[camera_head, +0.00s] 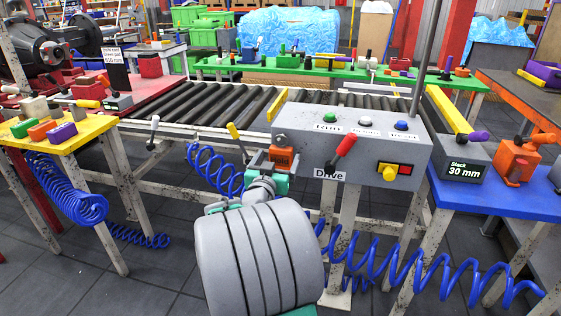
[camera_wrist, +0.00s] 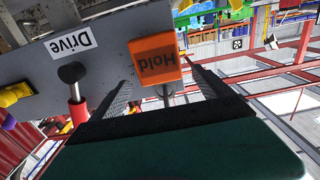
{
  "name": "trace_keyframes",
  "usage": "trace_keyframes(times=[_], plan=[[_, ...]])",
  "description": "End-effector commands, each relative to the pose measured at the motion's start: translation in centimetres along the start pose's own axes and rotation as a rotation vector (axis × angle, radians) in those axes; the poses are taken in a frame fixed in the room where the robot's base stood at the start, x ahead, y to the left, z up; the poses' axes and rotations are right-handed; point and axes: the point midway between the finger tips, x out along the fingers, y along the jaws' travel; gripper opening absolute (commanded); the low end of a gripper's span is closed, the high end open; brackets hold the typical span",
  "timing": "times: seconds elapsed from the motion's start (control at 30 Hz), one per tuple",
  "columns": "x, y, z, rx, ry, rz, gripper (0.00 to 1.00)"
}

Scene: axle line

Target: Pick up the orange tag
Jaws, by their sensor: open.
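The orange tag (camera_wrist: 155,59) reads "Hold" upside down in the wrist view. It is at the edge of the grey control box, ahead of and between my two open fingers. My gripper (camera_wrist: 163,78) is open, with a finger to either side of the tag's line; I cannot tell whether either touches it. In the head view the tag (camera_head: 284,157) shows small at the box's lower left, partly hidden by my gripper (camera_head: 272,160). A thin rod shows below the tag in the wrist view.
The grey control box (camera_head: 378,138) carries a red-handled lever (camera_head: 341,151), a "Drive" label (camera_head: 329,174), coloured buttons and a yellow-red switch. A roller conveyor (camera_head: 200,105) runs behind it. A blue coiled hose (camera_head: 205,165) hangs close behind my wrist. Tables stand left and right.

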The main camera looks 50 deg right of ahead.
Motion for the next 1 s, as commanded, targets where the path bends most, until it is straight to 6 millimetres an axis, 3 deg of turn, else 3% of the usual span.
trace_keyframes(times=[0.2, 0.47, 1.0], plan=[[3.7, 0.0, -0.2, 0.000, -0.001, 0.000, 0.89], [4.1, -0.1, -0.1, -0.001, -0.002, -0.003, 0.88], [4.0, -0.1, -0.1, -0.001, -0.002, -0.004, 0.44]])
